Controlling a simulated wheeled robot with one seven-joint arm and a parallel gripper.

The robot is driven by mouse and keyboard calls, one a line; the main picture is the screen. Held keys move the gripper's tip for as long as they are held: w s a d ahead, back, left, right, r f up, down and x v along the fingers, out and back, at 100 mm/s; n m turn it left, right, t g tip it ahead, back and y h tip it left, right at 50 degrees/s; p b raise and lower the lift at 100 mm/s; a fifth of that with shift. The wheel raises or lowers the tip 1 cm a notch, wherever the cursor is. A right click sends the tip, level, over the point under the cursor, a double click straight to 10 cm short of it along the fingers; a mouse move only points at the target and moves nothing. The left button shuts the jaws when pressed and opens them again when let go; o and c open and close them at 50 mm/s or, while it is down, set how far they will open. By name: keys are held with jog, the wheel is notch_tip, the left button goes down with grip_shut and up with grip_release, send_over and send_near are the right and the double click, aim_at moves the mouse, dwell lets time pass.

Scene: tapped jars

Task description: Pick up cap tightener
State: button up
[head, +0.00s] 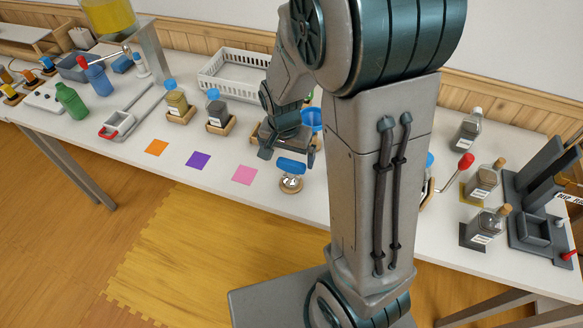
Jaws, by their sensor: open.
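What looks like the cap tightener (291,166) has a blue handle on top of a round metal base. It stands on the white table (310,200) near the front edge, right of the pink square. My gripper (288,156) points down just above and behind it, in line with the blue handle. The fingers are apart, one towards each end of the handle, with nothing held between them. I cannot tell whether a finger touches the handle. My arm hides part of the table to the right.
Orange, purple and pink (244,175) squares lie to the left. Two jars in wooden holders (220,127) and a white basket (234,76) stand behind. More jars and a grey stand (535,228) are at the right. The table front around the tool is clear.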

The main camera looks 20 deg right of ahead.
aim_at(291, 162)
jog(key=f, duration=0.2)
jog(key=d+f, duration=0.1)
jog(key=f, duration=0.2)
jog(key=shift+w+d+f+p, duration=0.1)
jog(key=shift+w+f+p, duration=0.05)
jog(key=shift+f+p, duration=0.2)
jog(key=shift+w+f, duration=0.1)
jog(key=shift+f, duration=0.5)
jog(key=c, duration=1.1)
